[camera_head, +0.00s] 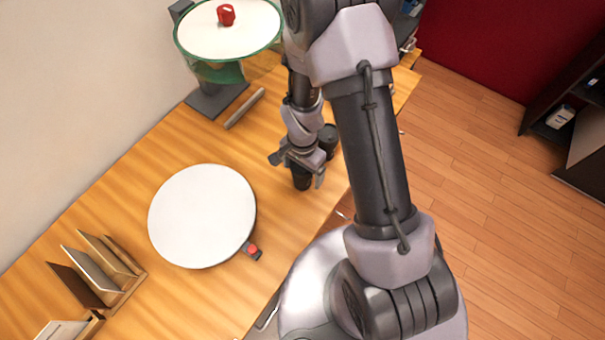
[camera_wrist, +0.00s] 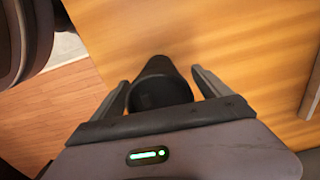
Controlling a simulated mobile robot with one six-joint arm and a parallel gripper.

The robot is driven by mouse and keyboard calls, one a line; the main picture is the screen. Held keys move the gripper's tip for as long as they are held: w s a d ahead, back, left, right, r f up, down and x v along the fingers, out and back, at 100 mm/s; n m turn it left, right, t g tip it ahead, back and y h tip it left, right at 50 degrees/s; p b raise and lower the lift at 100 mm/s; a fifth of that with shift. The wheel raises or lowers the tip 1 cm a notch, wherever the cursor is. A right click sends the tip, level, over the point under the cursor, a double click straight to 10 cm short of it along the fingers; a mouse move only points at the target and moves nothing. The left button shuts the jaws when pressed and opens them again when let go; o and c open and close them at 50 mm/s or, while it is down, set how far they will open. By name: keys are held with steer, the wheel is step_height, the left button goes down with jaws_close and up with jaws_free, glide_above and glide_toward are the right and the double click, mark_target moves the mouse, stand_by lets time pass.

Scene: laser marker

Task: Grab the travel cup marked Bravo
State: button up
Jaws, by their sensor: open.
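A dark travel cup (camera_head: 301,178) stands on the wooden table near its right edge, under my gripper (camera_head: 296,170). In the wrist view the dark cup (camera_wrist: 160,88) sits between the two fingers of my gripper (camera_wrist: 160,84). The fingers are open, one on each side of the cup, and a gap shows on the right side. A second dark cup-like object (camera_head: 328,138) stands just behind, partly hidden by my arm. No marking can be read on either one, so I cannot tell which is Bravo.
A white round disc (camera_head: 200,215) lies on the table to the left, with a small red-topped device (camera_head: 253,251) at its edge. A green-rimmed stand (camera_head: 228,40) holds a red object (camera_head: 226,15). Wooden racks (camera_head: 125,285) stand front left. Table between disc and cup is clear.

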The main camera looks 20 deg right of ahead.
steer(key=c, duration=0.9)
